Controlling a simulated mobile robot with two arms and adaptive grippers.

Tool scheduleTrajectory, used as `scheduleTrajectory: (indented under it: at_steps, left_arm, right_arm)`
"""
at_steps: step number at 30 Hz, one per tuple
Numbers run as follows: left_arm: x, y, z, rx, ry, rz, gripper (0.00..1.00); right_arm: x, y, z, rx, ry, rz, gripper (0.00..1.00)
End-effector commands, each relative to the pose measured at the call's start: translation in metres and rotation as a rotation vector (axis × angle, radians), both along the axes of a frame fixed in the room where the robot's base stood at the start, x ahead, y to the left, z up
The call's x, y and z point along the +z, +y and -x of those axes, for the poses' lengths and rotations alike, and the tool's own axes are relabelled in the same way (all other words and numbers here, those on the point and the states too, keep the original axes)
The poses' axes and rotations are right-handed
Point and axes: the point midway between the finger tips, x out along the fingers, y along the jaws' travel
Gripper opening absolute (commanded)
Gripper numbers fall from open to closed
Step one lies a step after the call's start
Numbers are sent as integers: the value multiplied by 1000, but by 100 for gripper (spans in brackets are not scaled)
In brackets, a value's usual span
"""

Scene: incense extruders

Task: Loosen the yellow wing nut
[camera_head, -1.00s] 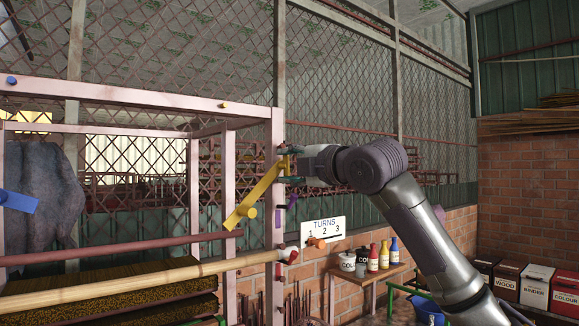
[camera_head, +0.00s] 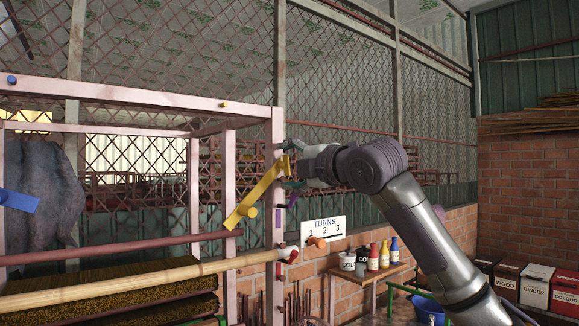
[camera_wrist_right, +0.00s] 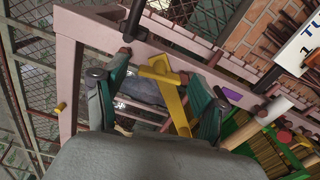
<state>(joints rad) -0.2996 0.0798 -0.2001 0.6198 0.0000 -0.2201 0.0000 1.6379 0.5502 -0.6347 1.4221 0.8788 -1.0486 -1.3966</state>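The yellow wing nut (camera_head: 287,166) is on the pink frame's right post, at the upper end of a slanting yellow bar (camera_head: 258,197). My right gripper (camera_head: 291,168) is at this post, its fingertips above and below the wing nut. In the right wrist view, the teal fingers of the right gripper (camera_wrist_right: 157,92) are spread wide, with the yellow wing nut (camera_wrist_right: 162,70) between and beyond them. I see a gap on both sides, and cannot tell whether either finger touches it. My left gripper is out of view.
The pink frame (camera_head: 150,95) fills the left. A purple tag (camera_head: 278,227) is on the post below the gripper. A TURNS sign (camera_head: 324,230) hangs right of it. A small table (camera_head: 376,278) holds several bottles and pots. Labelled boxes (camera_head: 535,285) stand at lower right.

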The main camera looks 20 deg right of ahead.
Motion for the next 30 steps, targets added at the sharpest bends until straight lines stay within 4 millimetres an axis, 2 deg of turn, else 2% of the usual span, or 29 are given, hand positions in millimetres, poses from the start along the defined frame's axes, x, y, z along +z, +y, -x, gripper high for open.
scheduleTrajectory:
  at_steps: [6, 10, 21, 25, 30]
  left_arm:
    - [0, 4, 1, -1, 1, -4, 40]
    - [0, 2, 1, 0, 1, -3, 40]
    - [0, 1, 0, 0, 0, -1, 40]
    - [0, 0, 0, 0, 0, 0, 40]
    - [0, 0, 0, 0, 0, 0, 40]
  right_arm:
    - [1, -1, 1, 0, -2, -1, 71]
    - [1, -6, 12, -1, -2, -1, 71]
    - [0, -31, 83, -2, -2, 1, 71]
    - [0, -38, 101, -2, -1, 0, 71]
    - [0, -41, 112, -1, 0, 0, 71]
